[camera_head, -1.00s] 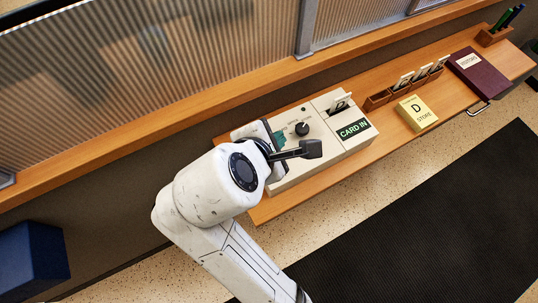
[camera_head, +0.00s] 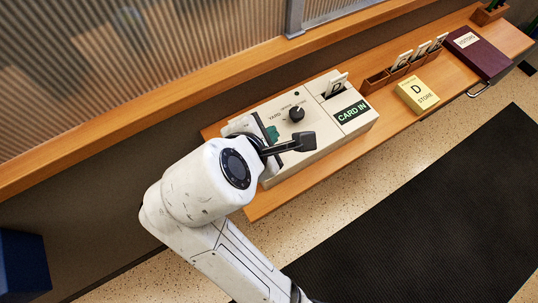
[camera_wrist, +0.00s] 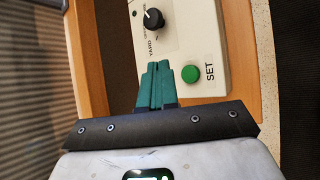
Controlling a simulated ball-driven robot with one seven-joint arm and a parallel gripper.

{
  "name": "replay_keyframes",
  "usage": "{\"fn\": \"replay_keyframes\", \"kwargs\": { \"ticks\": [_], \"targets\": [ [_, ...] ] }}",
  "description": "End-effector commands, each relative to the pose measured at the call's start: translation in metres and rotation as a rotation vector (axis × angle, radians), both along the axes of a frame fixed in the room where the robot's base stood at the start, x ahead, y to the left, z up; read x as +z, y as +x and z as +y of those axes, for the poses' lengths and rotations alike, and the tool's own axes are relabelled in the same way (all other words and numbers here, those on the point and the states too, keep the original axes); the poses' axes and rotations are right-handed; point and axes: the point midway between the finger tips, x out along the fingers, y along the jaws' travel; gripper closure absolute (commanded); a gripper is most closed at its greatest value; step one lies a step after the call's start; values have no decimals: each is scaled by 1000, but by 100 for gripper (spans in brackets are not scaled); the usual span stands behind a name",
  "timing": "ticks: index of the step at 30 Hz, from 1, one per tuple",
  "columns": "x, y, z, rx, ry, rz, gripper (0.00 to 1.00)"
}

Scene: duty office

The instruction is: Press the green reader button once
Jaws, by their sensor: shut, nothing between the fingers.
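The card reader is a cream box (camera_head: 318,116) on the wooden shelf, with a black knob (camera_head: 297,114) and a green CARD IN panel (camera_head: 350,113). In the wrist view, the round green button (camera_wrist: 190,74) sits beside the word SET, below and right of the knob (camera_wrist: 153,18). My gripper (camera_head: 272,133) is over the left end of the reader. Its green fingers (camera_wrist: 158,72) are together and empty, just left of the button in the wrist view. Whether they touch the reader's face I cannot tell. In the head view my arm hides the button.
A card marked D (camera_head: 336,84) stands in the reader's slot. To the right are a wooden card rack (camera_head: 377,82), a yellow STORE block (camera_head: 417,96) and a maroon visitors book (camera_head: 480,54). A ribbed glass screen (camera_head: 130,85) rises behind the shelf (camera_head: 262,205).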

Motion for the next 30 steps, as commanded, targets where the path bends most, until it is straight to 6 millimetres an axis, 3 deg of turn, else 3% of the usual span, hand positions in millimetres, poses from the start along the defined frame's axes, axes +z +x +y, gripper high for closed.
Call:
{"fn": "replay_keyframes", "kwargs": {
  "ticks": [1, 12, 30],
  "targets": [
    [-12, 0, 1, 0, 2, -1, 100],
    [-41, 0, 0, -1, -1, 0, 100],
    [-44, 0, 0, 1, 1, 0, 100]
  ]
}}
